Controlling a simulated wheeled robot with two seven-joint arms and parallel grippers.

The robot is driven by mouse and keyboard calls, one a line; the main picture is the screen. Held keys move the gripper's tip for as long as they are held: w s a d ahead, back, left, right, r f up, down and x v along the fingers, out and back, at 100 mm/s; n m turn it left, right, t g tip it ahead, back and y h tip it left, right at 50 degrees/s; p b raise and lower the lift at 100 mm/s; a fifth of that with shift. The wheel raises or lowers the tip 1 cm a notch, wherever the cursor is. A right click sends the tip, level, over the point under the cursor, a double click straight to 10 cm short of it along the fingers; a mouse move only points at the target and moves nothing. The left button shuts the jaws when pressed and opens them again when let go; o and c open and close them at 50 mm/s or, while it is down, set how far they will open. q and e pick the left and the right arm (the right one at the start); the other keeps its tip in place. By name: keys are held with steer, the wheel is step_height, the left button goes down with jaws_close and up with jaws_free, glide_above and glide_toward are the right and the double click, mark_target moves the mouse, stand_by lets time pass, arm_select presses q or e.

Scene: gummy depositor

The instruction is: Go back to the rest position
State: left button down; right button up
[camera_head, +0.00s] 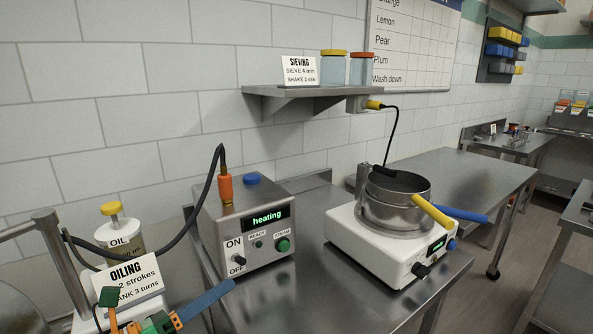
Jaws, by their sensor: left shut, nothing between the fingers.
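My left gripper (150,323) shows only in part at the bottom left edge, in front of the oiling station. Its green and orange parts are cut off by the frame. It is shut, with nothing held between its fingers. A flat blue bar (206,300) shows just right of it; I cannot tell what it belongs to. My right gripper is not in view.
The oiling sign (128,284) and oil bottle (122,238) stand close to my left gripper. A steam box (266,217) reading "heating" has a hose (207,185). A white sieving machine (375,249) carries a steel pan (396,209). Another steel table (455,178) is mostly clear.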

arm_select(q)
steer(key=s+a+f+n+y, duration=0.35)
steer(key=f+n+y, duration=0.45)
steer(key=n, duration=0.6)
steer(key=s+a+f+n+y, duration=0.2)
steer(key=a+f+n+y, duration=0.45)
steer(key=n, duration=0.85)
steer(key=s+d+f+n+g+h, duration=0.1)
steer(key=s+d+f+n+g, duration=0.2)
steer(key=s+f+g, duration=0.45)
steer(key=s+d+f+n+g+h, duration=0.1)
steer(key=s+d+f+n+g, duration=0.3)
steer(key=s, duration=0.7)
step_height(320, 180, down, 17)
steer(key=s+a+f, duration=0.2)
steer(key=s+f, duration=0.8)
steer(key=s, duration=0.3)
steer(key=shift+s+a+f+m+g+y, duration=0.2)
steer(key=shift+a+f+m+g+y, duration=0.15)
steer(key=shift+f+m+g+y, duration=0.1)
